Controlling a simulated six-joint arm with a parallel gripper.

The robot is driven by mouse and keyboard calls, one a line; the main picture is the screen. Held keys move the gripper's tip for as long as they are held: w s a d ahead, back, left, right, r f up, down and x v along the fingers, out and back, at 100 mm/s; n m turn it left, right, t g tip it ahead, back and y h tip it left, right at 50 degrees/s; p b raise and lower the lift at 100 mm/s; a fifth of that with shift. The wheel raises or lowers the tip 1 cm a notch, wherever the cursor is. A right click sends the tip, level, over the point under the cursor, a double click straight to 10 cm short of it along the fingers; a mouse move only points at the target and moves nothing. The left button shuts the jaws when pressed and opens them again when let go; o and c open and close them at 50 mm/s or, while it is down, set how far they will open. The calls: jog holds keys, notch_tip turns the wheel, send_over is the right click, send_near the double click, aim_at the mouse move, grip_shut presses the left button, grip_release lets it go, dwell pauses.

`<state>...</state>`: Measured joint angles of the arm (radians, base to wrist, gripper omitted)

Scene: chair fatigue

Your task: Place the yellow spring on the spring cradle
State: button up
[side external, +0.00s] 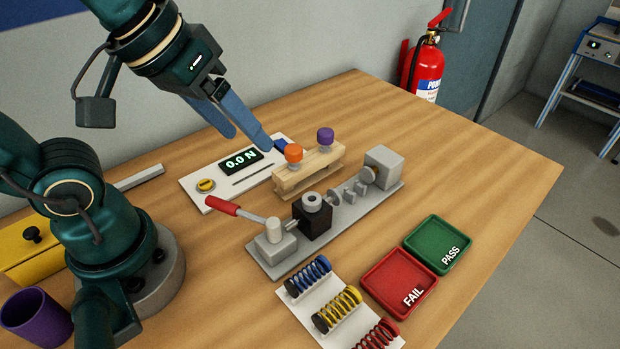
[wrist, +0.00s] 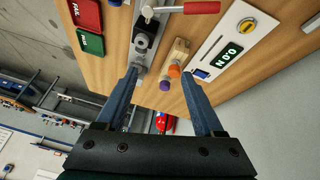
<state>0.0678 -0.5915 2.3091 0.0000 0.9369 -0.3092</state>
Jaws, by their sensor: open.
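The yellow spring (side external: 337,309) lies on a white rack (side external: 325,327), between a blue spring (side external: 308,276) and a red spring (side external: 378,335). A grey test fixture (side external: 345,215) stands behind the rack; the small upright grey supports (side external: 355,189) on it look like the spring cradle, with no spring on them. My gripper (side external: 249,140) is open and empty, raised toward the back of the table, away from the yellow spring.
A wooden holder (side external: 308,172) with orange and purple knobs and a white panel reading 0.0 N (side external: 225,182) lie behind the fixture. A red-handled lever (side external: 235,209) sticks out at its left. Red FAIL (side external: 387,268) and green PASS (side external: 436,236) trays sit right of the rack.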

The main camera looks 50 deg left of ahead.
jog(key=w+d+g, duration=0.2)
jog(key=w+d, duration=0.1)
jog(key=d, duration=0.2)
jog(key=m+g, duration=0.3)
jog(key=g, duration=0.1)
send_over(338, 304)
notch_tip(338, 304, down, 11)
jog(key=shift+f, duration=0.15)
jog(key=shift+s+f, duration=0.1)
jog(key=shift+f, duration=2.4)
grip_shut()
